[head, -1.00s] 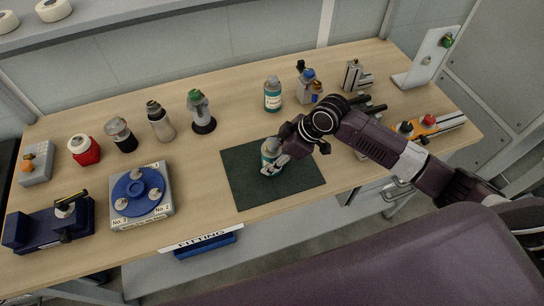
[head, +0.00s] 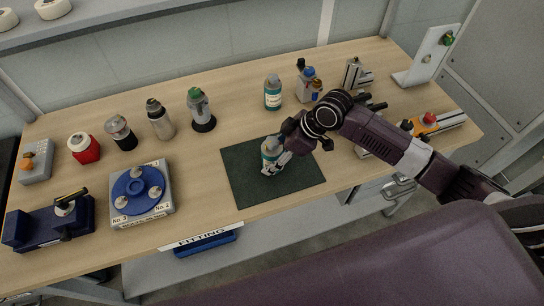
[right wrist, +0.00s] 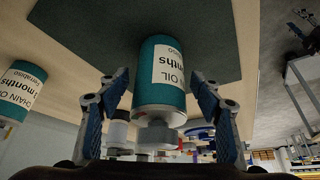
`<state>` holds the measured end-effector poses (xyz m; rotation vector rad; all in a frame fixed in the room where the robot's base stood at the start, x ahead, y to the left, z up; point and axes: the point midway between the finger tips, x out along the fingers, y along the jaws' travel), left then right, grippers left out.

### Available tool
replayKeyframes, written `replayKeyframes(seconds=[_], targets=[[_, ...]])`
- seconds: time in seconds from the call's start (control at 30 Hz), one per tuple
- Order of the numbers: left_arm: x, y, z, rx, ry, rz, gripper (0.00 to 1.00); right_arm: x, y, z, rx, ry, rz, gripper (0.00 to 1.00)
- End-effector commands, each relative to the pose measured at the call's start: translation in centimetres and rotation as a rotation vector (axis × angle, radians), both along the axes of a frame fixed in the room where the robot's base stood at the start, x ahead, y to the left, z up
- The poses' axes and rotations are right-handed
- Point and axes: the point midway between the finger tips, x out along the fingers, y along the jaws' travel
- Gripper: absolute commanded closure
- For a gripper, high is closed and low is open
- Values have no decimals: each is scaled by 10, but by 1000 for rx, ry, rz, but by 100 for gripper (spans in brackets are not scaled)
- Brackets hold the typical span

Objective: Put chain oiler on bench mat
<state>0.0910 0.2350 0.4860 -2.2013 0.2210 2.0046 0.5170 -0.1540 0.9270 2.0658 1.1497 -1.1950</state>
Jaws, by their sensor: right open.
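A teal chain oiler (head: 271,150) with a white label and grey top stands upright on the dark green bench mat (head: 243,184). My right gripper (head: 284,154) is open beside it, on its right. In the right wrist view, the chain oiler (right wrist: 162,72) is between the spread fingers of the right gripper (right wrist: 160,98), with a gap on each side. Its base is against the mat (right wrist: 95,32) in that view. My left gripper is not in view.
A second, similar teal bottle (head: 273,92) stands behind the mat. A grey fixture with a blue disc (head: 138,190) is left of the mat. Several bottles stand along the back left. An orange tool (head: 425,125) lies at the right. Bare bench surrounds the mat's left side.

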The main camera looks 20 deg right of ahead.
Motion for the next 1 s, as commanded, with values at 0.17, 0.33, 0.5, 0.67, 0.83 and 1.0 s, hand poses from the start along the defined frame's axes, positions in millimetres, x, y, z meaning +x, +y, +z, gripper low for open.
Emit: replayKeyframes(seconds=[0.17,0.33,0.5,0.67,0.83,1.0], targets=[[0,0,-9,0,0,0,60,-9,-18,30,-5,-4,0,40],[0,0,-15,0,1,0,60,-19,-32,62,-3,-4,1,40],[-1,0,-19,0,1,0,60,-26,-42,84,-3,-1,0,40],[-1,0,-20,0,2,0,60,-29,-46,93,-1,0,1,40],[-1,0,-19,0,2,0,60,-29,-46,95,-1,1,0,40],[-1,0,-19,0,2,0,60,-29,-46,94,-1,1,0,40]])
